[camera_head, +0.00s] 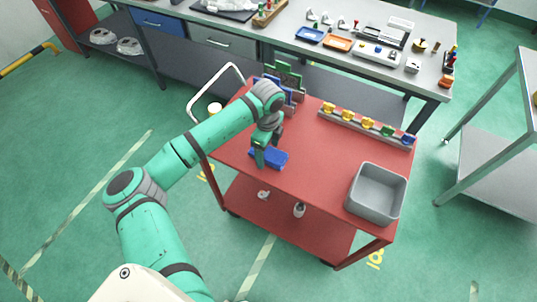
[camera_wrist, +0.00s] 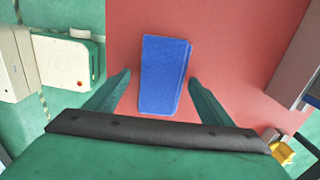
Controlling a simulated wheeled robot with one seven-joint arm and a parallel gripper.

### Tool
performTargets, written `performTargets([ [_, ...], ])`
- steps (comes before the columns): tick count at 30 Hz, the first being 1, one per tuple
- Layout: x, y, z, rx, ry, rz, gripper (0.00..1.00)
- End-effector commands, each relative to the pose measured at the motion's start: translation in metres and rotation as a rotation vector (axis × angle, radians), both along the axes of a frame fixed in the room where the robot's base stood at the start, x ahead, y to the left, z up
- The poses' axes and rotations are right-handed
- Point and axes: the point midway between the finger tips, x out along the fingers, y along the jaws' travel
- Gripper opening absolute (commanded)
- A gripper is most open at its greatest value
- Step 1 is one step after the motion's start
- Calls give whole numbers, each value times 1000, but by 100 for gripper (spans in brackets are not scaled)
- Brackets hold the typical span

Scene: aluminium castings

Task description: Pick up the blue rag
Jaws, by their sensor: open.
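The blue rag (camera_head: 272,158) lies folded flat on the red cart top (camera_head: 300,180), towards its left side. In the wrist view the rag (camera_wrist: 163,75) is a blue rectangle, longer along the view's height, with a layered right edge. My gripper (camera_head: 258,160) is over the rag's left part in the head view. In the wrist view my gripper (camera_wrist: 160,80) is open, with one finger on each side of the rag and a gap to it on both sides. Its height above the cart top is hard to tell.
A grey bin (camera_head: 376,192) stands at the cart's right end. A rack with yellow, green and blue pieces (camera_head: 365,125) runs along the back edge. Green and blue-grey upright items (camera_head: 288,80) stand at the back left. The cart's middle is clear.

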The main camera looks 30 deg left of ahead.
Motion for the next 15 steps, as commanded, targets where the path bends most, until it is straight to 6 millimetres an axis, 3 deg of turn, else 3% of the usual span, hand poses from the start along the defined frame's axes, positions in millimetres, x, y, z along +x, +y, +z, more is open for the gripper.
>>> performTargets([
  [4, 1, -1, 0, 0, 0, -3, 73],
  [9, 1, -2, 0, 0, 0, -3, 32],
  [15, 1, -1, 0, 1, 0, -3, 31],
])
